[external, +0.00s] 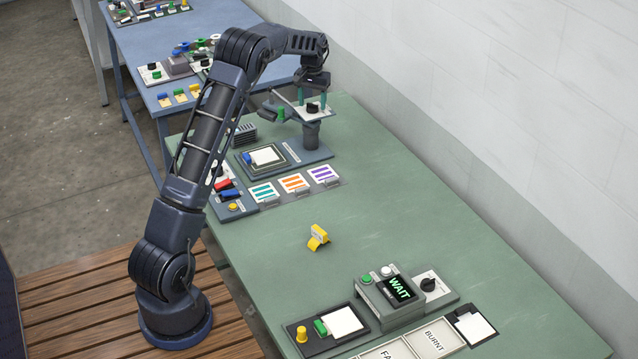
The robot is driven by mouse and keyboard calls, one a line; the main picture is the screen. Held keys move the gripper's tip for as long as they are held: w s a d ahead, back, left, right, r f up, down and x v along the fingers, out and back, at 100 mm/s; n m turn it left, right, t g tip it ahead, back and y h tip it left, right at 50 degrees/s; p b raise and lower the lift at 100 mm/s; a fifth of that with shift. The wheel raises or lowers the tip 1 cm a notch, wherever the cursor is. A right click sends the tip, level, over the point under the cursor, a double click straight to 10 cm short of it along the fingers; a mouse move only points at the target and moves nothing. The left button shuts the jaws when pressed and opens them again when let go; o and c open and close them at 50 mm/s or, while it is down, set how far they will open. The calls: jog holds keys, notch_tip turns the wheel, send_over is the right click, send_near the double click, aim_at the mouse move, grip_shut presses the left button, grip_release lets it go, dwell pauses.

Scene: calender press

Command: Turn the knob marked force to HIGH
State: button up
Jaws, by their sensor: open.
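A black knob (312,107) sits on a small white plate (299,113) on top of a dark post at the far end of the green table. My gripper (312,101) points down over it, open, with its teal fingertips on either side of the knob in the picture. I cannot tell whether the fingers touch it. A second black knob (428,285) is on a white plate beside the display box at the near end. The markings by both knobs are too small to read, so I cannot tell which is marked force or how each is set.
A green knob or button (281,113) is just left of the post. Cards with coloured stripes (293,182) lie in front of the press base (316,158). A yellow clip-like object (318,236) lies mid-table. The display (399,288) reads WAIT. The table's right side is clear, beside a white wall.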

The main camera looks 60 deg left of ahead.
aim_at(313, 105)
notch_tip(313, 105, up, 10)
dwell(0.5)
jog(key=shift+r, duration=0.1)
jog(key=s+d+r+m+t, duration=0.1)
jog(key=s+d+r, duration=0.4)
jog(key=d, duration=0.6)
jog(key=s+d+r+m+t, duration=0.15)
jog(key=s+d+r, duration=0.35)
jog(key=d, duration=0.5)
jog(key=s+d+r+m, duration=0.2)
jog(key=s+d+r, duration=0.3)
jog(key=d, duration=0.6)
jog(key=s+d+f+m, duration=0.1)
jog(key=s+d+f, duration=0.1)
jog(key=s+d, duration=0.4)
jog(key=s+d+f+m+t, duration=0.1)
jog(key=s+d, duration=0.5)
jog(key=s, duration=0.6)
jog(key=s+d+f+m+t, duration=0.1)
jog(key=s+d+f+m, duration=0.1)
jog(key=s+d+f, duration=0.3)
jog(key=s+d, duration=0.2)
jog(key=s, duration=0.2)
jog(key=shift+f, duration=0.25)
